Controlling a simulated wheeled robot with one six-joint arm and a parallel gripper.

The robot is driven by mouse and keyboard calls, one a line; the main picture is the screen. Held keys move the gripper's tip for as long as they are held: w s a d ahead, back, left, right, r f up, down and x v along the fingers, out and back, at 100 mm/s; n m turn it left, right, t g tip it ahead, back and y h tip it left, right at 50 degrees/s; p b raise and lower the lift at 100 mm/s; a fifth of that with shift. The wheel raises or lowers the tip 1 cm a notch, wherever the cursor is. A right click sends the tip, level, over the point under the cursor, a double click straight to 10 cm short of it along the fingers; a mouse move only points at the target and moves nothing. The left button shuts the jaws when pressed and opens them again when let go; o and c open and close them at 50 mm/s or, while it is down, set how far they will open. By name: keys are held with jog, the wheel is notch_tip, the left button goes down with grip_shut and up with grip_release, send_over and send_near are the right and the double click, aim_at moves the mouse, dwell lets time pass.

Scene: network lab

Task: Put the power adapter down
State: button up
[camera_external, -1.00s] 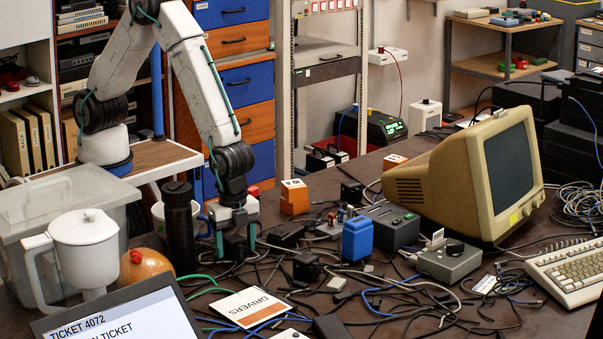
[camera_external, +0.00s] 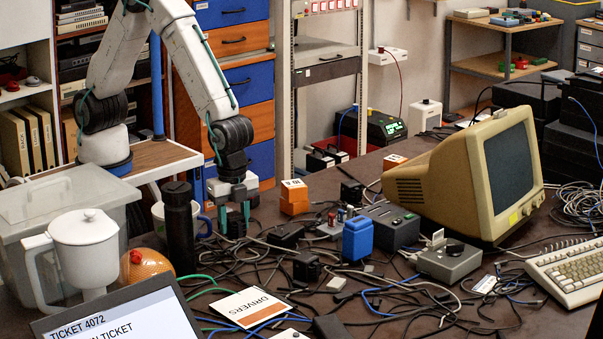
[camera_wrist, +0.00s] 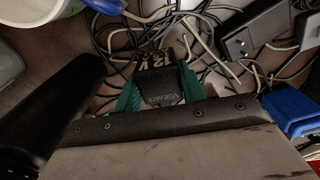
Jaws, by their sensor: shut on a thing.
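The power adapter is a small black block with pale lettering; it shows between my fingers in the wrist view (camera_wrist: 160,88) and as a dark shape in the external view (camera_external: 235,226). My gripper (camera_external: 234,220) points down, its green fingers shut on the adapter's two sides. It is over the back left part of the dark table (camera_external: 420,322), among black and grey cables. The adapter's underside is hidden, and I cannot tell whether it touches the table or cables.
Tangled cables (camera_wrist: 205,45) lie below. An orange block (camera_external: 294,198) and a blue block (camera_external: 357,241) are to the right, beside a beige monitor (camera_external: 440,190).

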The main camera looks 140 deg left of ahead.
aim_at(232, 216)
notch_tip(232, 216, up, 3)
jog(key=shift+d+r, duration=0.1)
jog(key=shift+d, duration=0.2)
jog(key=w+d+r+n, duration=0.1)
jog(key=w+d, duration=0.5)
jog(key=w, duration=0.4)
jog(key=w+d+r+n, duration=0.1)
jog(key=w+d+n, duration=0.1)
jog(key=w+d, duration=0.6)
jog(key=f, duration=0.3)
jog(key=w+a+f, duration=0.1)
jog(key=f, duration=0.2)
jog(key=w+a+f, duration=0.1)
jog(key=f, duration=0.3)
jog(key=shift+a, duration=0.25)
jog(key=o, duration=1.1)
jog(key=shift+f, duration=0.1)
